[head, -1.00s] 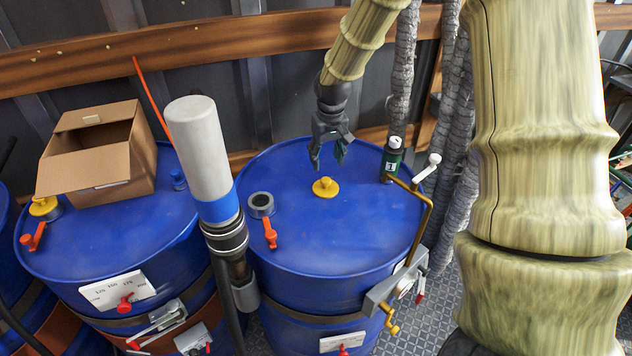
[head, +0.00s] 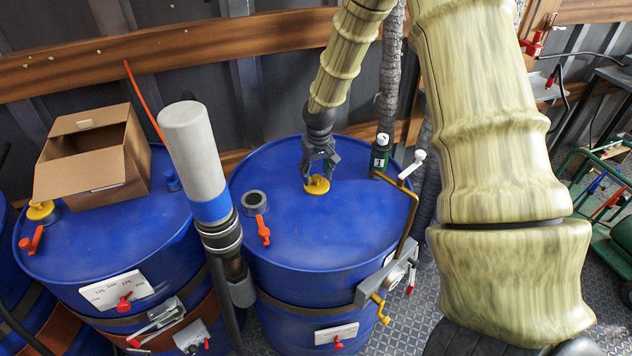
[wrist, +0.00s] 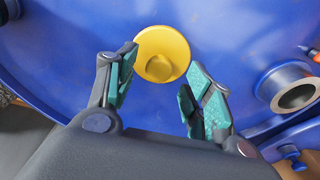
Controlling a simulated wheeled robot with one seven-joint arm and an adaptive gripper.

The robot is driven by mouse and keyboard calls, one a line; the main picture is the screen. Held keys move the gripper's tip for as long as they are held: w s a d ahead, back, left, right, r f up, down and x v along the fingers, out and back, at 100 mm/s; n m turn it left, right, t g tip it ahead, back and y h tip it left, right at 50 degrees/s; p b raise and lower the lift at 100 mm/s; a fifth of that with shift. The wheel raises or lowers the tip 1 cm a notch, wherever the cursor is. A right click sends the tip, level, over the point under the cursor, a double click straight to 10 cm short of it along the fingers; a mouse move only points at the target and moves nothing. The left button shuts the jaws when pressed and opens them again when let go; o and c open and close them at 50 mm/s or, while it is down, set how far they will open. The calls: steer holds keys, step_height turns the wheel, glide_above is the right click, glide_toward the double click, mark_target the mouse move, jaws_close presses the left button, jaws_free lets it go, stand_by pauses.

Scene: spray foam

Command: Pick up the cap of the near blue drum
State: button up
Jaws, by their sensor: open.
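The near blue drum (head: 300,240) stands in the middle of the head view, and its lid fills most of the wrist view (wrist: 240,30). Its yellow cap (head: 317,186) sits on the lid. In the wrist view the round cap (wrist: 163,54) lies just beyond and between my fingertips. My gripper (head: 319,176) is low over the lid, right at the cap in the head view. In the wrist view my gripper (wrist: 162,78) is open, with teal finger pads on either side and nothing between them. I cannot tell whether a finger touches the cap.
A grey ring fitting (head: 254,201) with a red-handled lever is left on the lid. A green bottle (head: 380,153) stands at its right back edge, near a brass pipe (head: 411,218). A grey-white cylinder (head: 193,150) rises at left. Another drum (head: 150,238) carries an open cardboard box (head: 90,160).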

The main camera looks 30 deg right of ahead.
steer(key=shift+d+f+p, duration=0.15)
steer(key=shift+f+p, duration=0.2)
steer(key=shift+f, duration=0.6)
steer(key=shift+w+f, duration=0.1)
steer(key=shift+f, duration=0.25)
steer(key=shift+c, duration=0.4)
steer(key=c, duration=1)
